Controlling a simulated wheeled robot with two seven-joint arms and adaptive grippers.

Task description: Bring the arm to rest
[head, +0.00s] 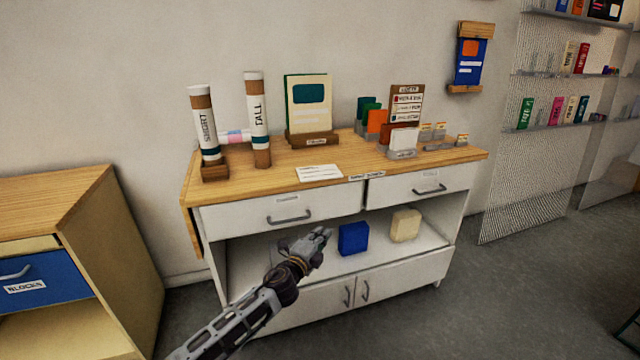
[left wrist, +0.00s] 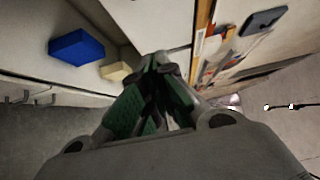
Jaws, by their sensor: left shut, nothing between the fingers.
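My left gripper (head: 318,237) is shut and empty. In the head view its arm reaches in from the bottom left, and the gripper hangs in front of the open shelf of the white cabinet (head: 405,258). It also fills the middle of the left wrist view (left wrist: 158,95), with green pads on the fingers. A blue block (head: 353,238) and a cream block (head: 405,225) sit on the shelf to the right of the gripper, apart from it. My right gripper does not show.
The cabinet's wooden top (head: 335,170) holds a short tube (head: 205,125), a tall tube (head: 257,120), a book on a stand (head: 308,103) and cards. Both drawers are closed. A wooden unit with a blue drawer (head: 45,280) stands at left. Grey floor (head: 540,280) is clear at right.

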